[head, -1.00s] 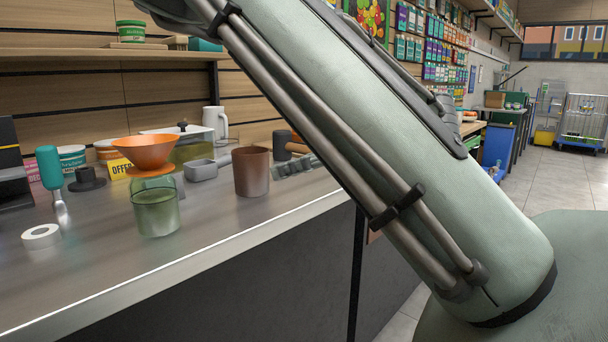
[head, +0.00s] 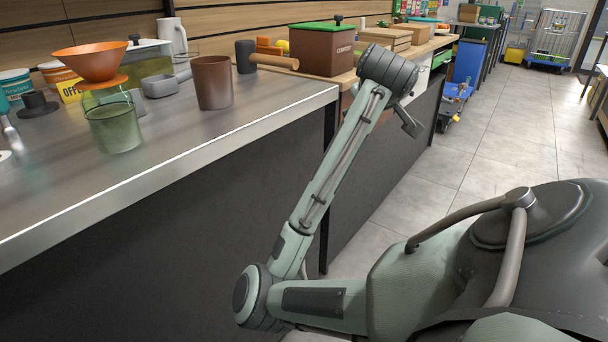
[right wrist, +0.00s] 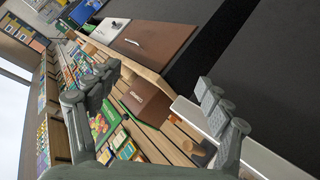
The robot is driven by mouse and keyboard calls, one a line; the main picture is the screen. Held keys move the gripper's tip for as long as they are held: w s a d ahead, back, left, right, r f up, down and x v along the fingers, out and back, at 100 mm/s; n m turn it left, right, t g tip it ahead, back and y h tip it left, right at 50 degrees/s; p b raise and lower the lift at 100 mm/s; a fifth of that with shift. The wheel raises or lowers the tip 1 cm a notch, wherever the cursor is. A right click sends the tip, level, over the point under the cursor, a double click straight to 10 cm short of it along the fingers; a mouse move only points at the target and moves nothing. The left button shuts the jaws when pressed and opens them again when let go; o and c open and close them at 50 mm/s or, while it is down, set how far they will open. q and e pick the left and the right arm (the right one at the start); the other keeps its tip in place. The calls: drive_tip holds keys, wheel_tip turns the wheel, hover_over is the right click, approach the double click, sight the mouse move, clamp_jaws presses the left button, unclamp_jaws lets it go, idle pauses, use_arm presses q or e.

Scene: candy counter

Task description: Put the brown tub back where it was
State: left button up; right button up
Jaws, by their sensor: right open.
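The brown tub (head: 212,84), a plain round open-topped vessel, stands upright on the metal counter (head: 215,130) near its right end in the head view. Nothing is holding it. My right arm is raised beside the counter front, to the right of the tub. The right gripper (right wrist: 157,85) shows open and empty between its spread fingers in the right wrist view, apart from the tub. In the head view its fingers are mostly hidden behind the wrist.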

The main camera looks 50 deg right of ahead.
drive_tip(key=w+a+f+n+t+y, duration=0.1)
drive_tip(key=w+a+f+n+y, duration=0.15)
drive_tip(key=a+f, duration=0.65)
drive_tip(key=w+a+f+n+y, duration=0.1)
drive_tip(key=w+a+f+n, duration=0.15)
drive_tip(key=a+f, duration=0.65)
drive_tip(key=s+a+f+n+g+y, duration=0.1)
drive_tip(key=s+a+f+g+y, duration=0.2)
drive_tip(key=s+a+f, duration=1.1)
wheel_tip(320, 180, down, 4)
drive_tip(key=shift+r+n+y, duration=0.25)
drive_tip(key=shift+n+y, duration=0.15)
drive_tip(key=shift+y, duration=0.55)
